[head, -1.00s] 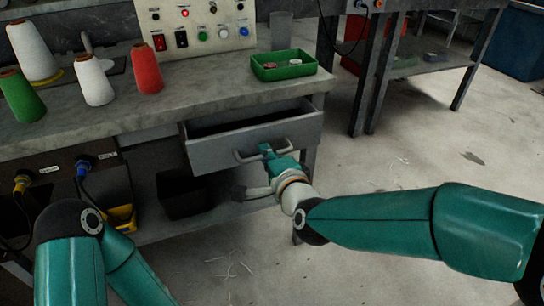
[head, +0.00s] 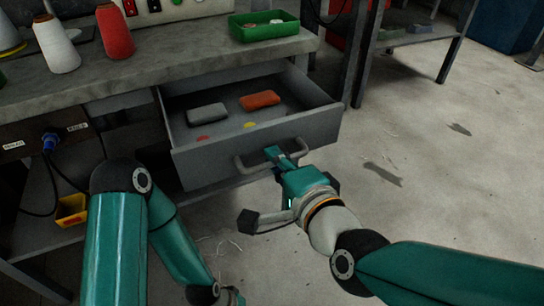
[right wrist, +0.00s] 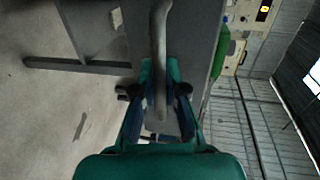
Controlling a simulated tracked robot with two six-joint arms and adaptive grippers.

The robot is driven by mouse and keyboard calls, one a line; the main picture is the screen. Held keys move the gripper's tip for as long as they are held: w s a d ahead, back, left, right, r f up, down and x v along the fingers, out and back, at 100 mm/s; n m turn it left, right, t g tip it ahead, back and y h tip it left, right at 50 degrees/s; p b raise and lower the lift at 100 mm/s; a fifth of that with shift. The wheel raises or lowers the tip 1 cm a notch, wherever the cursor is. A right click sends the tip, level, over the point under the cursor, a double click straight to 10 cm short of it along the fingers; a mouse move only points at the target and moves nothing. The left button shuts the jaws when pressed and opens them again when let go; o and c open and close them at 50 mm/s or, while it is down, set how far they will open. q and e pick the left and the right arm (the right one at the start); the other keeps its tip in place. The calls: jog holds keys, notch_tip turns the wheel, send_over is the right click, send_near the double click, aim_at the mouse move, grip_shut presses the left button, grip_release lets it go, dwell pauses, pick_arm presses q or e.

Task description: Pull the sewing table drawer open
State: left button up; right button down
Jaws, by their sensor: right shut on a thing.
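The grey sewing table drawer (head: 205,162) stands well open below the tabletop, its inside showing. Its bar handle (head: 242,166) runs along the front panel. My right gripper (head: 282,156) is shut on the handle near its middle. In the right wrist view the handle (right wrist: 160,40) runs between the two fingers of the gripper (right wrist: 160,95). My left gripper (head: 228,296) is low at the bottom edge, partly cut off, well apart from the drawer; its jaws cannot be made out.
In the drawer lie a grey block (head: 207,114), an orange block (head: 260,100) and small red and yellow discs. On the tabletop (head: 160,68) stand a green tray (head: 264,27) and thread cones.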

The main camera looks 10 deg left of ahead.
jog(key=shift+s+a+f, duration=0.1)
jog(key=shift+f, duration=0.15)
jog(key=c, duration=1.3)
grip_release()
jog(key=shift+o, duration=0.5)
jog(key=shift+r, duration=0.1)
jog(key=shift+r, duration=0.1)
jog(key=v, duration=0.7)
jog(key=shift+s, duration=0.15)
